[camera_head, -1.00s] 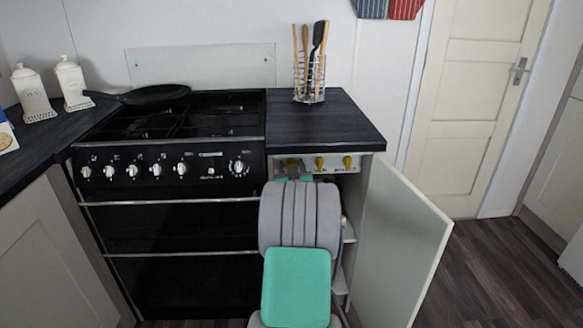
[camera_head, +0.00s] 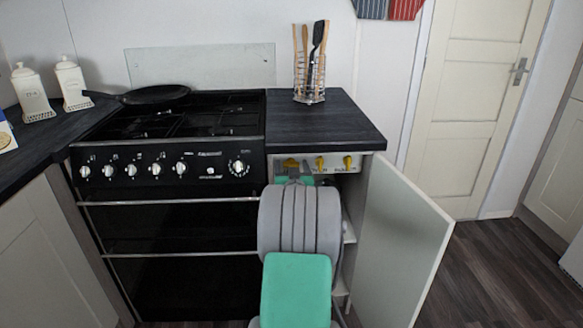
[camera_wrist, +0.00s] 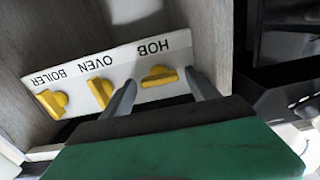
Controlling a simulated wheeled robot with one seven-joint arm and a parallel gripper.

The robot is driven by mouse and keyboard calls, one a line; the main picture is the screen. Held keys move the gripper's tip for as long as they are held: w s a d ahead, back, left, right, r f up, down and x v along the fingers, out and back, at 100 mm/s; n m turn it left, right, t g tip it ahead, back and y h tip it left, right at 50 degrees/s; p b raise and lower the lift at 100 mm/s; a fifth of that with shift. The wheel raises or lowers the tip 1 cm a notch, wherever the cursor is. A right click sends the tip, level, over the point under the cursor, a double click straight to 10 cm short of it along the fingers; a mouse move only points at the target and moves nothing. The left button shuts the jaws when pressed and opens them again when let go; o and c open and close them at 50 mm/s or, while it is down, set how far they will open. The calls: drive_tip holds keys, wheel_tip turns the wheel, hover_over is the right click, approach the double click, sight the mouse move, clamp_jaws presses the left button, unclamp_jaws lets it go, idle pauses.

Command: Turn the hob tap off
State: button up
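The yellow hob tap (camera_wrist: 158,76) is on a white panel (camera_wrist: 122,66) under the label HOB. In the wrist view its handle lies roughly along the panel's length. My gripper (camera_wrist: 161,79) is open, with one grey fingertip on each side of the hob tap and visible gaps between. I cannot tell how deep the fingertips reach past the handle. In the head view the hob tap (camera_head: 291,163) is the leftmost of the taps, just above my gripper (camera_head: 293,178), and is partly hidden by it.
The yellow oven tap (camera_wrist: 100,91) and boiler tap (camera_wrist: 52,103) sit beside it, handles turned more across the panel. The open cupboard door (camera_head: 402,240) stands to the right. The black cooker (camera_head: 170,210) is close on the left. The worktop (camera_head: 325,128) overhangs the panel.

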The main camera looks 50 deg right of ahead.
drive_tip(key=v, duration=0.8)
drive_tip(key=shift+p, duration=0.45)
